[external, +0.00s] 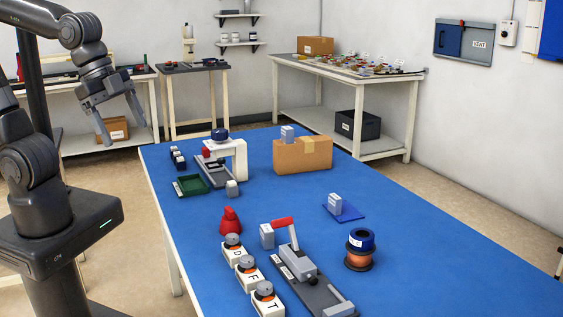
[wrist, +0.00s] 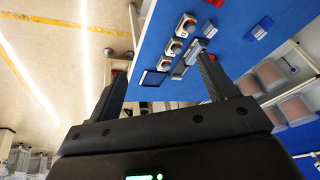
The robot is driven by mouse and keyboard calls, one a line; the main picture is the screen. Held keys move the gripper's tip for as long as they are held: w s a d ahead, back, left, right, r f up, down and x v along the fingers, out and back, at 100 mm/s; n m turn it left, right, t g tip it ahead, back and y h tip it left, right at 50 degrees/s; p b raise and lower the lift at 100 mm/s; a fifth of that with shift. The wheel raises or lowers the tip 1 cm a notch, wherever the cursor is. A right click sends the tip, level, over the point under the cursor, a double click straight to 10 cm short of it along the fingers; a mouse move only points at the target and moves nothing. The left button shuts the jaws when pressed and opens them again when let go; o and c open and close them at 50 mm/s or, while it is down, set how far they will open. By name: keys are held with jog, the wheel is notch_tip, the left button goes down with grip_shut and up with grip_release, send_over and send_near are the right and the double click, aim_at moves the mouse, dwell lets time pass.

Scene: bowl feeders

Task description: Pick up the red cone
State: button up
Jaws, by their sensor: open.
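The red cone (external: 230,221) stands on the blue table (external: 405,240), a little behind the lettered button boxes and left of a clamp with a red handle. Its outline looks lumpy rather than a clean cone. My gripper (external: 122,128) is open and empty, raised beyond the table's left edge, far from the cone. In the wrist view my gripper's fingers (wrist: 161,68) are spread with nothing between them. A small red patch shows at the top edge there; I cannot tell whether it is the cone.
Button boxes (external: 249,273) and the clamp (external: 295,262) stand close in front of the cone. A blue-and-orange spool (external: 360,250) is to the right. Behind are a green tray (external: 191,186), a white stand (external: 239,157) and a cardboard box (external: 303,154). The right front is clear.

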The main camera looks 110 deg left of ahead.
jog(key=w+a+f+m+g, duration=0.2)
jog(key=w+a+f+m, duration=0.1)
jog(key=w+a+f, duration=0.45)
jog(key=m+g, duration=0.2)
jog(key=m, duration=0.1)
send_over(229, 209)
jog(key=shift+h, duration=0.3)
notch_tip(229, 209, down, 10)
jog(key=shift+a+f, duration=0.15)
jog(key=shift+f, duration=0.05)
jog(key=shift+w+a+f, duration=0.1)
jog(key=shift+a+f, duration=0.1)
jog(key=shift+f, duration=0.1)
jog(key=shift+m, duration=0.3)
notch_tip(229, 209, down, 5)
jog(key=shift+f, duration=0.2)
jog(key=f, duration=0.4)
jog(key=shift+d, duration=0.25)
jog(key=shift+f, duration=0.7)
jog(key=shift+c, duration=0.3)
jog(key=c, duration=1)
